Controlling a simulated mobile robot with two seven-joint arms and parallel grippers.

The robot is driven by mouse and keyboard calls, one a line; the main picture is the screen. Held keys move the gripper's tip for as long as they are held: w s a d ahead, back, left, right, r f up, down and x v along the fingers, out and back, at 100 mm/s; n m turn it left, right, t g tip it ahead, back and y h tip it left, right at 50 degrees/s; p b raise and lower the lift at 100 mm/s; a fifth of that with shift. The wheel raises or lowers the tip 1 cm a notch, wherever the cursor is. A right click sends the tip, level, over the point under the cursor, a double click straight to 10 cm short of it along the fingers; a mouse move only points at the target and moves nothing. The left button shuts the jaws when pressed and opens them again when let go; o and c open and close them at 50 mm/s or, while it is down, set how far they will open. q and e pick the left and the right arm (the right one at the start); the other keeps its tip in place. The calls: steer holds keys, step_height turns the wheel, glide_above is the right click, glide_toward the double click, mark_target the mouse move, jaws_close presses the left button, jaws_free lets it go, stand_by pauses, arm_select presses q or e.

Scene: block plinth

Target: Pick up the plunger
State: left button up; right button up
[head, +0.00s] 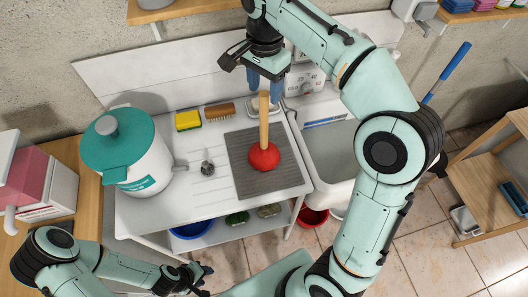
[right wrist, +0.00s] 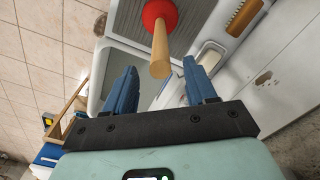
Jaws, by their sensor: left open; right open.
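The plunger (head: 263,156) stands upright on its red rubber cup on a grey ribbed mat (head: 282,181), its wooden handle pointing up. In the right wrist view the plunger's handle (right wrist: 160,50) points toward the camera, with its end close to the gap between the blue fingers. My right gripper (head: 264,82) is open above the handle's top; its two fingers also show in the right wrist view (right wrist: 160,90), apart and with nothing between them that I can see touching. My left gripper (head: 199,278) is at the lower left, in front of the counter, open and away from the plunger.
A white drum with a teal lid (head: 110,140) stands left on the counter. A yellow sponge (head: 188,121), a brush (head: 219,110) and a small metal item (head: 207,168) lie between it and the mat. A white sink (head: 333,155) is right of the mat.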

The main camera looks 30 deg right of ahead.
mark_target(264, 103)
step_height(264, 103, down, 5)
steer(key=shift+s+a+b, duration=0.1)
steer(key=shift+a+b, duration=0.05)
steer(key=shift+b, duration=0.4)
steer(key=shift+f, duration=0.25)
arm_select(q)
steer(key=shift+s+f, duration=0.7)
steer(key=shift+f, duration=0.15)
arm_select(e)
steer(key=shift+c, duration=0.3)
jaws_close()
